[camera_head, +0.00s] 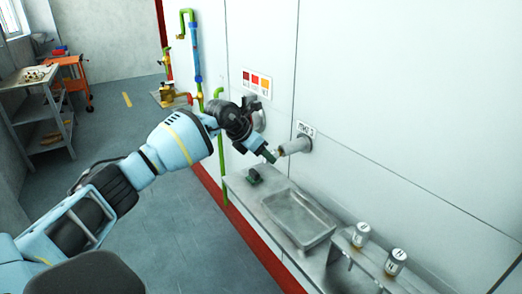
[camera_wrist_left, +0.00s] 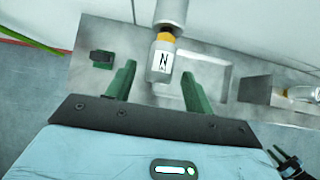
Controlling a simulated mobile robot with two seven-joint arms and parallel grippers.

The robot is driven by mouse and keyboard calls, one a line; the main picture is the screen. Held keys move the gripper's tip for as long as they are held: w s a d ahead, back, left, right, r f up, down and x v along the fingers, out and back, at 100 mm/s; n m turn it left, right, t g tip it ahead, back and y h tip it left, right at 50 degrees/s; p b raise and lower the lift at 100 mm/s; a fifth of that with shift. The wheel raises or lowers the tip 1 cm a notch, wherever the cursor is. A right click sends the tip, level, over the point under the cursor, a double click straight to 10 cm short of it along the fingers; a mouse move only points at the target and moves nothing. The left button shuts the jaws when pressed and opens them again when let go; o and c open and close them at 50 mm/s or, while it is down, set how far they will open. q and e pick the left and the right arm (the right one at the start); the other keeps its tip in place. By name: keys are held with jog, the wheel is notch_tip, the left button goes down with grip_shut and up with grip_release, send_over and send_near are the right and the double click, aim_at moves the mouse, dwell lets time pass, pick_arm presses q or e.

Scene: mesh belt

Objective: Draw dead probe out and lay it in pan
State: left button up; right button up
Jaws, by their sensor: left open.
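The probe (camera_wrist_left: 160,62) is a pale grey cylinder with a black N on its label and an orange band. It sticks out of the grey wall port (camera_head: 296,145), whose round tube also shows in the left wrist view (camera_wrist_left: 171,12). My left gripper (camera_head: 270,156) is open just in front of the port. In the left wrist view its green fingers stand apart on either side of the probe's end (camera_wrist_left: 158,88), with gaps visible. The pan (camera_head: 300,220) is a shallow empty metal tray on the bench, below and right of the port.
A small dark green block (camera_head: 254,176) sits on the metal bench left of the pan. Two labelled pale cylinders (camera_head: 360,234) (camera_head: 396,261) stand in a holder to the right. The wall rises close behind. A green pipe (camera_head: 221,150) runs left of the bench.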

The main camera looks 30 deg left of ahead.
pick_arm(q)
jog(key=shift+b+x, duration=0.6)
jog(key=shift+x, duration=1.05)
pick_arm(e)
jog(key=shift+s+a+f, duration=0.2)
jog(key=shift+s+f, duration=0.2)
jog(key=shift+f, duration=0.35)
pick_arm(q)
jog(key=c, duration=0.9)
jog(key=shift+c, duration=0.2)
pick_arm(e)
jog(key=shift+d, duration=0.1)
jog(key=shift+s+f, duration=0.1)
